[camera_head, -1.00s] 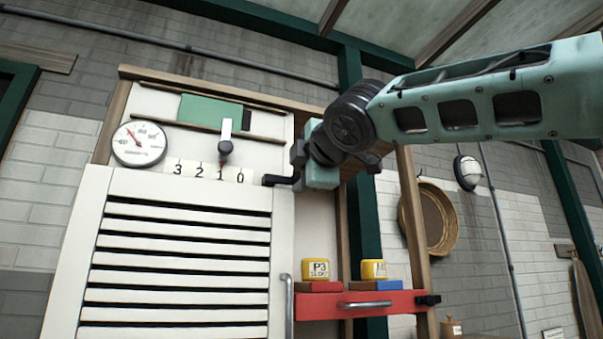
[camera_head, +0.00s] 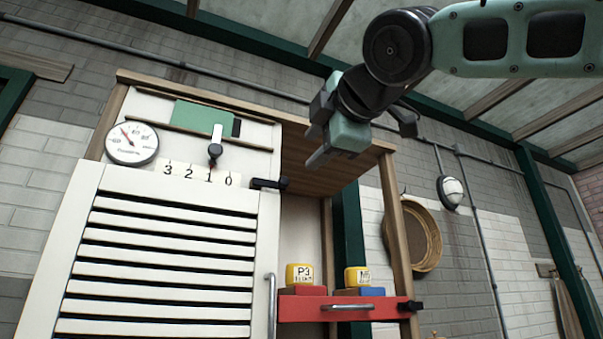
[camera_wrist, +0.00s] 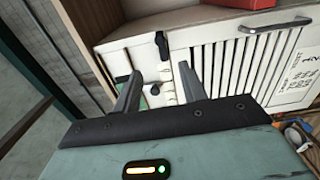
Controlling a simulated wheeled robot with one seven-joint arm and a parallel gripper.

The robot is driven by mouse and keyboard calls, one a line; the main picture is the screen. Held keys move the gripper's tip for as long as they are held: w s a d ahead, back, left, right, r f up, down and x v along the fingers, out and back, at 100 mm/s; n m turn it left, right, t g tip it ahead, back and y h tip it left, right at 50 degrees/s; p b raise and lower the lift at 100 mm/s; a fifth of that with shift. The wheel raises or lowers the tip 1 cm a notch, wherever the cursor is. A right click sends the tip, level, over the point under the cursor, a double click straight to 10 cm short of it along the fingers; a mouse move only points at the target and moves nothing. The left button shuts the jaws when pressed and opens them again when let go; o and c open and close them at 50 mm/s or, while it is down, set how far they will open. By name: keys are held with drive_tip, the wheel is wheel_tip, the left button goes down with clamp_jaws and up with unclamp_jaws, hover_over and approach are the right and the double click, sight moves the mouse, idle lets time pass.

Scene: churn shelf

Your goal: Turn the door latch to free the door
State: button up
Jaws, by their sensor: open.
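The black door latch (camera_head: 268,184) sits at the upper right corner of the white louvred door (camera_head: 165,195). Its bar lies roughly level, across the edge between door and frame. The door looks closed. My gripper (camera_head: 345,145) is open and empty, above and to the right of the latch, apart from it. In the wrist view the latch (camera_wrist: 161,44) shows just beyond and between my open fingertips (camera_wrist: 158,68), and the louvred door (camera_wrist: 235,60) lies to the right.
A lever on a 3-2-1-0 scale (camera_head: 214,150) and a round gauge (camera_head: 131,143) are above the door. A vertical handle (camera_head: 271,305) is on its right side. A red drawer (camera_head: 300,309) bearing yellow-topped blocks is to the right. The wooden cabinet top (camera_head: 225,98) is close to my gripper.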

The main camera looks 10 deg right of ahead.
drive_tip(key=shift+b+v, duration=0.5)
drive_tip(key=shift+v, duration=1.75)
drive_tip(key=w+a+f+m+g+b, duration=0.1)
drive_tip(key=a+f+g, duration=0.15)
drive_tip(key=f, duration=1.05)
drive_tip(key=w+a+f+m+g+h+b, duration=0.1)
drive_tip(key=a+f+m+g, duration=0.15)
drive_tip(key=f, duration=0.95)
drive_tip(key=w+a+f+m+g+b, duration=0.15)
drive_tip(key=f+g, duration=0.25)
drive_tip(key=f, duration=0.9)
drive_tip(key=s+d+f+m+g+h+b, duration=0.1)
drive_tip(key=s+f, duration=0.4)
drive_tip(key=f, duration=0.6)
drive_tip(key=s+d+f+m+g+h, duration=0.1)
drive_tip(key=s+d+f+m+g, duration=0.3)
drive_tip(key=f, duration=0.7)
drive_tip(key=s+d+f+m+g+h+b, duration=0.1)
drive_tip(key=s+d+f+m+g, duration=0.2)
drive_tip(key=s+d+f, duration=0.2)
drive_tip(key=s+f, duration=0.3)
drive_tip(key=f, duration=0.3)
drive_tip(key=shift+s+d+f+m+b, duration=0.2)
drive_tip(key=shift+d+m+b, duration=0.1)
drive_tip(key=shift+b, duration=0.05)
